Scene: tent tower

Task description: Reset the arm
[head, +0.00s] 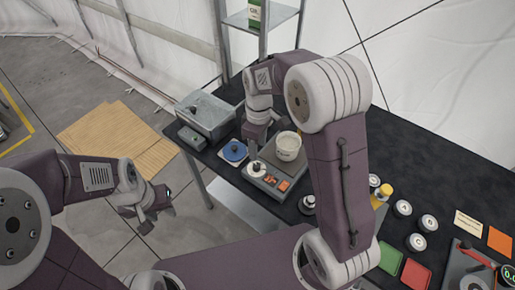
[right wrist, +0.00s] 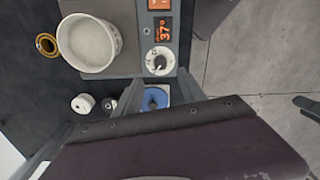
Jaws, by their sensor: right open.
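My right arm reaches over the dark table, and its gripper (head: 260,130) hangs beside a hot plate (head: 268,180) that bears a white tub (head: 288,146). In the right wrist view the right gripper (right wrist: 130,115) has its fingers spread wide, with nothing held between them. The tub (right wrist: 90,43), the white dial (right wrist: 160,61) and an orange display reading 37 (right wrist: 160,30) show beyond the fingers. A blue round item (right wrist: 155,98) shows between them. My left gripper (head: 155,203) is off the table over the floor, too small to tell whether it is open.
A grey metal bath (head: 205,113) stands at the table's far left end, near a metal shelf (head: 262,20). Several white-topped weights or jars (head: 403,208), coloured squares (head: 415,273) and a red-handled device (head: 475,255) lie to the right. Cardboard (head: 110,140) lies on the floor.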

